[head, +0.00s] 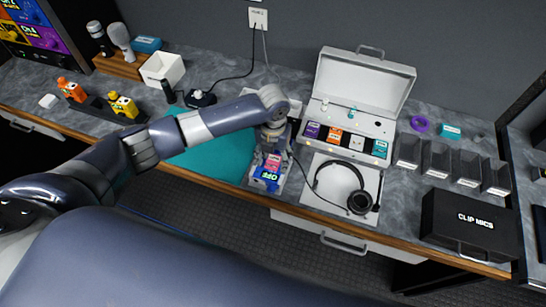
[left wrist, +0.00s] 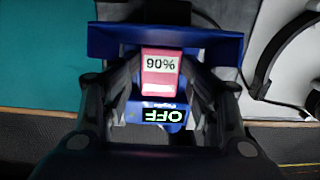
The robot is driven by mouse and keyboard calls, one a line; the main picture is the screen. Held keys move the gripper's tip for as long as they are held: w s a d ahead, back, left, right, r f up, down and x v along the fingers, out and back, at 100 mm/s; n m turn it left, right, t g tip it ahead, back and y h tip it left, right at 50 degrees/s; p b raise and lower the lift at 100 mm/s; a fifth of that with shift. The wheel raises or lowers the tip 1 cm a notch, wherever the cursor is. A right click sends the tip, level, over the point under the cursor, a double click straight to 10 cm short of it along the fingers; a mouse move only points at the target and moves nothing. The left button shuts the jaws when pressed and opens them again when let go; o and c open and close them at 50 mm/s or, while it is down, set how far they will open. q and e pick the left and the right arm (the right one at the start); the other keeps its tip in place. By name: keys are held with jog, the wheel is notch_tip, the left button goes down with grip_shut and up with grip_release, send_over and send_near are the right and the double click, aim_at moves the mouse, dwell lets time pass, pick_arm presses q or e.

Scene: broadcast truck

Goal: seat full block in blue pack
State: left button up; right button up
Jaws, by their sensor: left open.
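The blue pack (head: 266,179) stands on a light mat at the front edge of the counter. It also shows in the left wrist view (left wrist: 157,108), with a lit display reading OFF. A pink block (left wrist: 160,72) labelled 90% is at the blue pack, between my left gripper's fingers. I cannot tell how deep it sits in the pack. My left gripper (head: 273,152) points down over the pack with its fingers open on both sides of the block. The gripper partly hides the block in the head view. My right gripper is not in view.
An open white case (head: 393,125) with several coloured blocks stands behind right. A headset (head: 343,187) lies close to the right of the pack. A teal mat (head: 213,152) is left. Grey bins (head: 437,161) and a black CLIP MICS box (head: 468,225) stand farther right.

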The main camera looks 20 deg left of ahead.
aim_at(273, 162)
pick_arm(q)
jog(key=shift+w+r, duration=0.1)
jog(key=shift+r, duration=0.05)
notch_tip(273, 162, up, 12)
dwell(0.4)
jog(key=shift+f, duration=0.2)
